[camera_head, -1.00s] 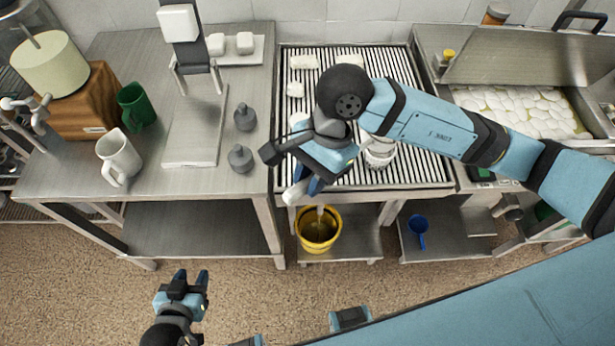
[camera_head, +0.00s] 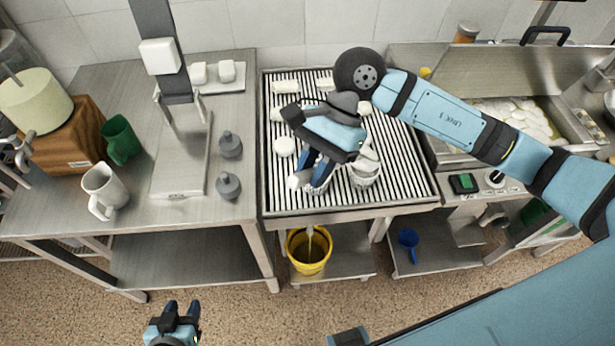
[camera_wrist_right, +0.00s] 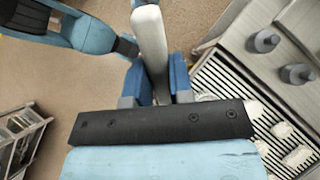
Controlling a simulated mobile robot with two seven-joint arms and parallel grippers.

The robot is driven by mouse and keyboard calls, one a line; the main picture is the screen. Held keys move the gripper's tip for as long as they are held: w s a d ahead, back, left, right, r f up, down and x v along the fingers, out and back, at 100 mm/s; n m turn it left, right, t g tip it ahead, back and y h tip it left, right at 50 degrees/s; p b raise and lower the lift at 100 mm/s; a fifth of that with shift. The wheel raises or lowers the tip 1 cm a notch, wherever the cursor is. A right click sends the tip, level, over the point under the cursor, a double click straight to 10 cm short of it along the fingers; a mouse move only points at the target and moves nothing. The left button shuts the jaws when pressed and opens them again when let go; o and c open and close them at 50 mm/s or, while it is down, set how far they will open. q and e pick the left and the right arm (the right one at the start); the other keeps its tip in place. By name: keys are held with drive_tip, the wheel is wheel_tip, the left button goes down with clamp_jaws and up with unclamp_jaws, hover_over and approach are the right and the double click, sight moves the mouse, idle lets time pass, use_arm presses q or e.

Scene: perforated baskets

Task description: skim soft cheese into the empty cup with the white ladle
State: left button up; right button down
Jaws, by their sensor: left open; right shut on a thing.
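My right gripper (camera_head: 318,180) is over the front part of the slatted rack, pointing down and shut on the white ladle. In the right wrist view the ladle's long white handle (camera_wrist_right: 150,40) stands between the blue fingers; its bowl is not clearly seen. A white cup (camera_head: 364,180) stands on the rack just right of the gripper. Another pale cup is partly hidden behind the fingers, and I cannot tell what the cups hold. Soft white cheese (camera_head: 515,118) lies in the steel vat at the right. My left gripper (camera_head: 182,312) is open and empty, low over the floor.
White pieces lie on the slatted rack (camera_head: 268,150).

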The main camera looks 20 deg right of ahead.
drive_tip(key=shift+w+d+r+g+y+b, duration=0.25)
drive_tip(key=shift+w+d+r+y, duration=0.15)
drive_tip(key=shift+d+r, duration=0.3)
drive_tip(key=shift+w+d+r+g+y+b, duration=0.1)
drive_tip(key=shift+w+d+r+g+y, duration=0.25)
drive_tip(key=shift+d+r, duration=0.35)
drive_tip(key=shift+w+d+r+g+y+b, duration=0.2)
drive_tip(key=shift+w+d+r+y, duration=0.3)
drive_tip(key=shift+r, duration=0.3)
